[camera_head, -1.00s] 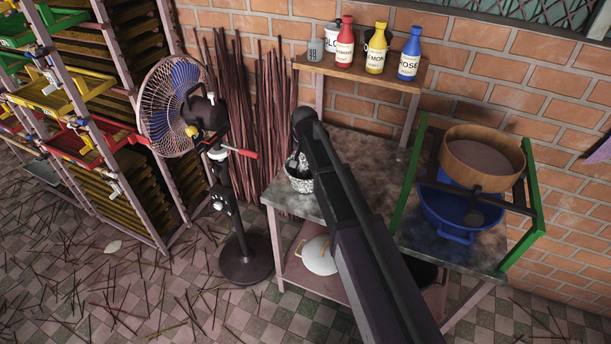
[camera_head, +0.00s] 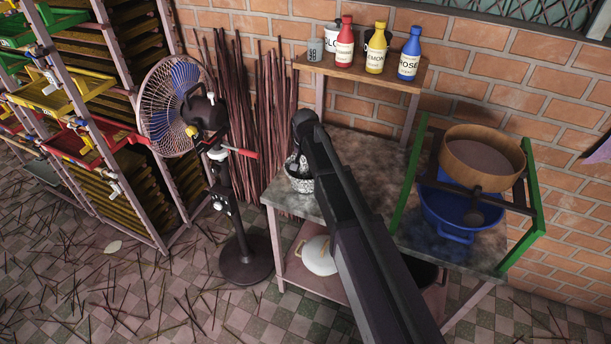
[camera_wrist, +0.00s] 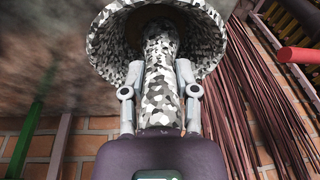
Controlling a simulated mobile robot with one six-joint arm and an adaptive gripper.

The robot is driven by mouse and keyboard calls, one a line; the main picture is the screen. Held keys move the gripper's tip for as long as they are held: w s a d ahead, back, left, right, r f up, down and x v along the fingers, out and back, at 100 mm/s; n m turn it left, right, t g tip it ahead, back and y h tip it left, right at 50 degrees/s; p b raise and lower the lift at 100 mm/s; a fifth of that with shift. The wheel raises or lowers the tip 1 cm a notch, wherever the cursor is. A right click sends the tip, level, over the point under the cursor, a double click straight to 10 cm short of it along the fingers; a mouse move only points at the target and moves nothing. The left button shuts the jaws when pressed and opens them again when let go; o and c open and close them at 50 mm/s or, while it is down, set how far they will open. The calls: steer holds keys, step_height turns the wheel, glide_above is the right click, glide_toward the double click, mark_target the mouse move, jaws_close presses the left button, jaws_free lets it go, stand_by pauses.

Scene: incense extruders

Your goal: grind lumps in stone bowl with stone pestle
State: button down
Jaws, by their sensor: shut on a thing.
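The stone bowl (camera_head: 299,182) is speckled black and white and stands on the left part of the grey table top (camera_head: 362,160). In the wrist view the bowl (camera_wrist: 208,40) opens toward the camera at the top. The speckled stone pestle (camera_wrist: 160,85) runs from between my fingers into the bowl. My gripper (camera_wrist: 160,78) is shut on the pestle, with a finger on each side. In the head view my arm partly covers the gripper and pestle above the bowl. The lumps cannot be made out, as the pestle and shadow hide the bowl's bottom.
A wooden sieve (camera_head: 482,160) sits on a green-ended frame over a blue basin (camera_head: 462,212) at right. Red, yellow and blue bottles (camera_head: 376,50) stand on the wooden shelf (camera_head: 390,76) behind. A standing fan (camera_head: 178,105) and incense stick bundles (camera_head: 272,120) are to the left.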

steer(key=shift+s+d, duration=0.15)
steer(key=shift+d, duration=0.35)
steer(key=shift+d, duration=0.1)
steer(key=shift+w+d, duration=0.3)
stand_by(0.5)
steer(key=shift+w, duration=0.15)
steer(key=shift+w+a, duration=0.1)
steer(key=shift+w, duration=0.35)
steer(key=shift+a, duration=0.15)
steer(key=shift+w+a, duration=0.15)
steer(key=shift+a, duration=0.2)
